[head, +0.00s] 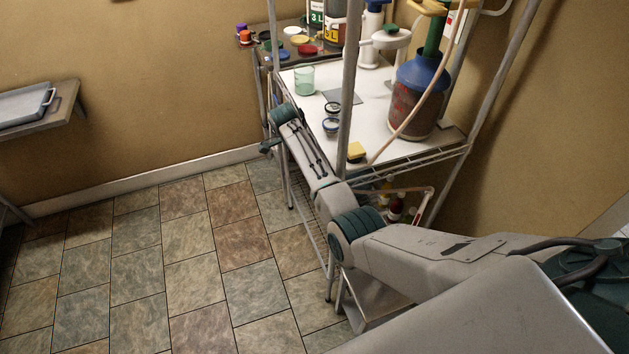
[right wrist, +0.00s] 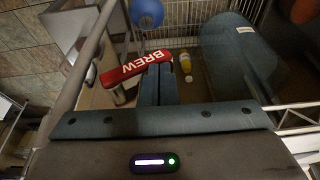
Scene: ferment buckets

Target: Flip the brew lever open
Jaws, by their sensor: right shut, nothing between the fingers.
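The brew lever (right wrist: 137,68) is a red bar with white BREW lettering in the right wrist view. It slants slightly up to the right, with a metal cylinder below its left part. My right gripper (right wrist: 157,70) is shut and empty, its two teal fingers side by side. The fingertips lie by the lever's right end and overlap it in the picture; I cannot tell whether they touch. In the head view my right arm reaches across to the rack, but the fingers and the lever cannot be made out there. My left gripper is not in view.
A wire rack with a white shelf (head: 300,105) holds a blue-topped red bucket (head: 412,95), a green beaker (head: 304,80) and a yellow block (head: 356,152). A rack post (head: 348,90) stands near my arm. The right wrist view shows a small yellow-and-white bottle (right wrist: 186,66). The tiled floor at left is clear.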

